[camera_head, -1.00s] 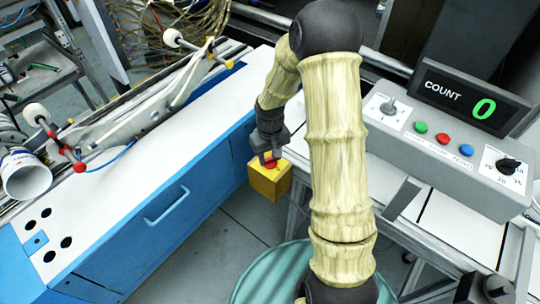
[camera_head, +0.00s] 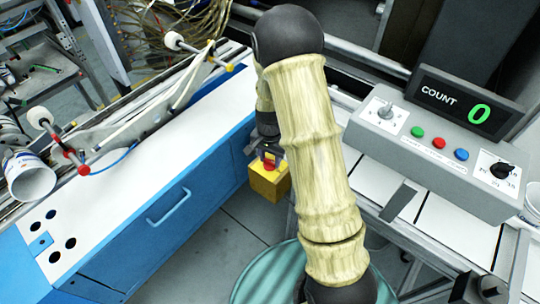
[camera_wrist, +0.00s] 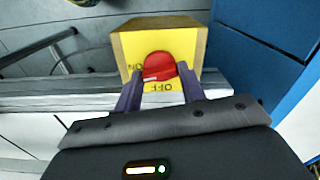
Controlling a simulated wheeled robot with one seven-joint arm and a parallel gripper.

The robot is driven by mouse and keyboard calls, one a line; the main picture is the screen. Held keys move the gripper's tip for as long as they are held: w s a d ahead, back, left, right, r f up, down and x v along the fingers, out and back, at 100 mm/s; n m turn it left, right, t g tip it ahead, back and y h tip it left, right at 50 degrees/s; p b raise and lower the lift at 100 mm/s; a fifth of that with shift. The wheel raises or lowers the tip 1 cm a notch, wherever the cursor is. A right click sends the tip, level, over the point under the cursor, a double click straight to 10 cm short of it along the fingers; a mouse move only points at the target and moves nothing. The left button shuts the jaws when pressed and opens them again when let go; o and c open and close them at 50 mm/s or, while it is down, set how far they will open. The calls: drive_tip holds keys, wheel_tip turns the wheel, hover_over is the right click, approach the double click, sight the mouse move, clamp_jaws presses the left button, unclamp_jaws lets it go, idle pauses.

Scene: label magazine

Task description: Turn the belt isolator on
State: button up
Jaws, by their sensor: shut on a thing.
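The belt isolator is a yellow box (camera_head: 268,183) with a red rotary knob (camera_head: 269,163) on its top, low beside the blue cabinet. In the wrist view the red knob (camera_wrist: 159,66) sits on the yellow face (camera_wrist: 185,45), with "OFF" printed on the near side and "ON" partly hidden at the left. The knob looks slightly tilted from the picture's horizontal. My gripper (camera_wrist: 158,85) is shut on the red knob, one finger on each side. In the head view my gripper (camera_head: 268,155) is at the knob, partly hidden by my arm.
A blue cabinet (camera_head: 185,205) with a white top stands left of the isolator. A grey control panel (camera_head: 435,150) with coloured buttons and a counter display (camera_head: 465,102) reading 0 stands at the right. Open floor shows below the isolator.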

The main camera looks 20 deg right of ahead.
sight(270, 161)
drive_tip(key=shift+m+p, duration=0.35)
drive_tip(key=shift+m, duration=0.65)
drive_tip(key=shift+w, duration=0.1)
drive_tip(key=o, duration=1)
wheel_tip(270, 161, up, 17)
drive_tip(key=shift+r, duration=0.2)
